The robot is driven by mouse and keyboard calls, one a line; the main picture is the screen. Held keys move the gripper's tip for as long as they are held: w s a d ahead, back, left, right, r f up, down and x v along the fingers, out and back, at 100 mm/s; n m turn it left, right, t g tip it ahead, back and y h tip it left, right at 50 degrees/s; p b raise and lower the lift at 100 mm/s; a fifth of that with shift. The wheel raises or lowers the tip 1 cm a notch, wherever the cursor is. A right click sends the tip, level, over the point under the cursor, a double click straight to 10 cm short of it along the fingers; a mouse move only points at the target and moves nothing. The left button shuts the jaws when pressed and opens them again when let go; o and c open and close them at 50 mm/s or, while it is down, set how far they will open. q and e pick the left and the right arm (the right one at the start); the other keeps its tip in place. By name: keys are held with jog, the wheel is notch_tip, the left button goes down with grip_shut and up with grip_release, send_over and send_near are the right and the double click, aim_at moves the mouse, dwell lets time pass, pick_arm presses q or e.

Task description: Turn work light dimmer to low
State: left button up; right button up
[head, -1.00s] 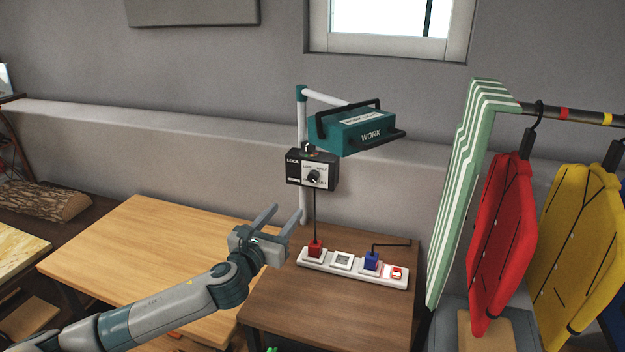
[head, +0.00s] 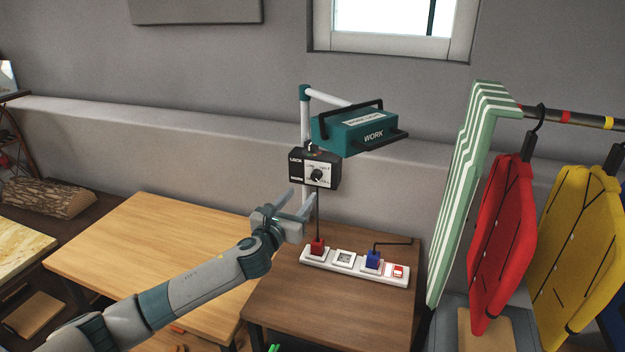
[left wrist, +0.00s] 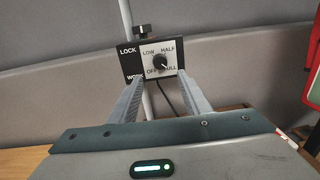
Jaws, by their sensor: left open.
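The dimmer is a black control box (head: 299,168) on the white post of the teal work light (head: 355,133). Its pale dial plate carries a round black knob (head: 316,175). In the left wrist view the knob (left wrist: 159,60) sits among the labels LOW, HALF, OFF and FULL, and its white mark appears to point lower right, toward FULL. My left gripper (head: 302,196) is open and empty, just below and in front of the box in the head view. In the left wrist view its fingers (left wrist: 158,82) spread either side below the knob, apart from it. My right gripper is not in view.
A white power strip (head: 355,267) with red and blue plugs lies on the brown table (head: 300,300) below. A dark cord hangs from the box. A smaller knob (left wrist: 142,30) tops the box. A striped green panel (head: 465,190) and red garment (head: 500,230) stand right.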

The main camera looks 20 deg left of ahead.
aim_at(315, 178)
pick_arm(q)
jog(key=w, duration=0.6)
jog(key=w+d+p, duration=0.1)
jog(key=w, duration=0.2)
jog(key=shift+w, duration=0.3)
jog(key=shift+c, duration=0.2)
jog(key=c, duration=1)
